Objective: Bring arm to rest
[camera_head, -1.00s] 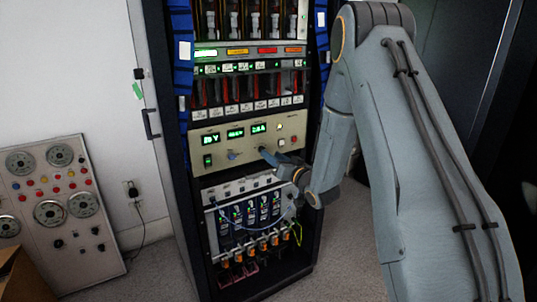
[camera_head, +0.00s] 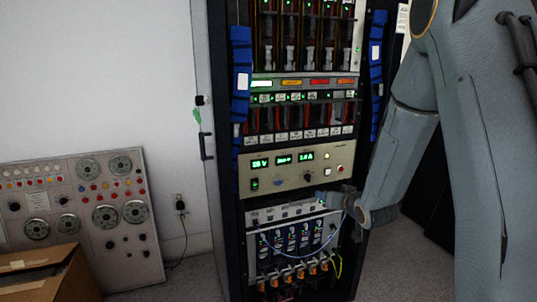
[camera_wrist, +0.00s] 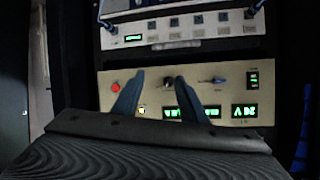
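My gripper (camera_head: 326,199) is in front of the equipment rack, just below and right of the beige power supply panel (camera_head: 330,160). In the wrist view its two dark blue fingers (camera_wrist: 157,92) stand apart with nothing held between them. Beyond them the panel appears inverted, with a black knob (camera_wrist: 169,84), a red button (camera_wrist: 116,87) and lit green displays (camera_wrist: 190,113). In the head view the knob (camera_head: 307,178) is clear of the fingers. My arm comes down from the upper right, its elbow still raised.
The tall black rack (camera_head: 226,190) has blue cable bundles (camera_head: 241,75) and a lower module with wires (camera_head: 290,240). A gauge panel (camera_head: 90,210) leans at the wall on the left, with a cardboard box (camera_head: 45,275) before it. Floor shows right of the rack.

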